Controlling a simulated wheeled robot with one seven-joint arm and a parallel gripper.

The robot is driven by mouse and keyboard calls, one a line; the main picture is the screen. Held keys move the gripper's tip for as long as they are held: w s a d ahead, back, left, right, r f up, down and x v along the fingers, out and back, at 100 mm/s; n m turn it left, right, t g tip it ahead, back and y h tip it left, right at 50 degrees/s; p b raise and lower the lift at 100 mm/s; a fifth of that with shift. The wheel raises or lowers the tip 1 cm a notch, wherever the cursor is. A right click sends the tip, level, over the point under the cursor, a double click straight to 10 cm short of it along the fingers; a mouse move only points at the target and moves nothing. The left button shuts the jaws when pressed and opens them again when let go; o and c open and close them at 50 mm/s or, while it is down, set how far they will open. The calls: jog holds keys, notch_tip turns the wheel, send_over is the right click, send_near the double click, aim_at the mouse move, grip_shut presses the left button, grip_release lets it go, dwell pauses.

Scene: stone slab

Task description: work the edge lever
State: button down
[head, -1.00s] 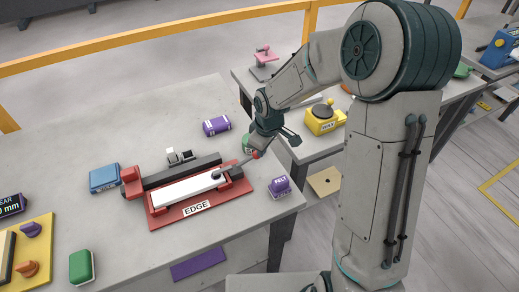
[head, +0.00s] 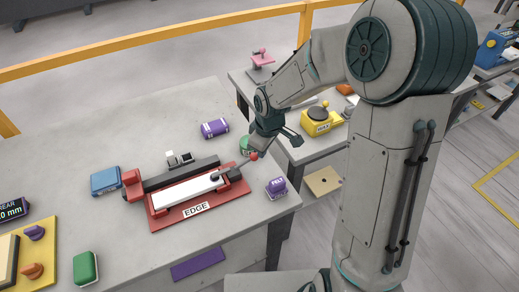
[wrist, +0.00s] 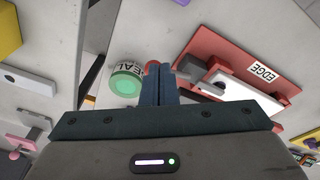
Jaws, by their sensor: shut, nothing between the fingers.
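The edge fixture (head: 168,219) is a red base labelled EDGE on the stone slab, with a white bar (head: 187,190) lying along it between red end blocks.
A green round item (head: 246,146) sits close behind the gripper. The slab's back left is clear.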

jog(key=w+d+r, duration=0.1)
jog(key=d+r, duration=0.4)
jog(key=d, duration=0.2)
jog(key=shift+w+d+b, duration=0.25)
jog(key=shift+w+b, duration=0.1)
jog(key=shift+b, duration=0.1)
jog(key=s+d+r+m, duration=0.1)
jog(key=s+r+m, duration=0.2)
jog(key=s, duration=0.4)
jog(key=s+d+r+m+t, duration=0.1)
jog(key=s+r+m, duration=0.2)
jog(key=s, duration=0.4)
jog(key=s+d+r+m+t+h, duration=0.1)
jog(key=s+d+r+m, duration=0.1)
jog(key=s+m, duration=0.3)
jog(key=shift+s+r, duration=0.6)
jog(key=shift+s, duration=0.45)
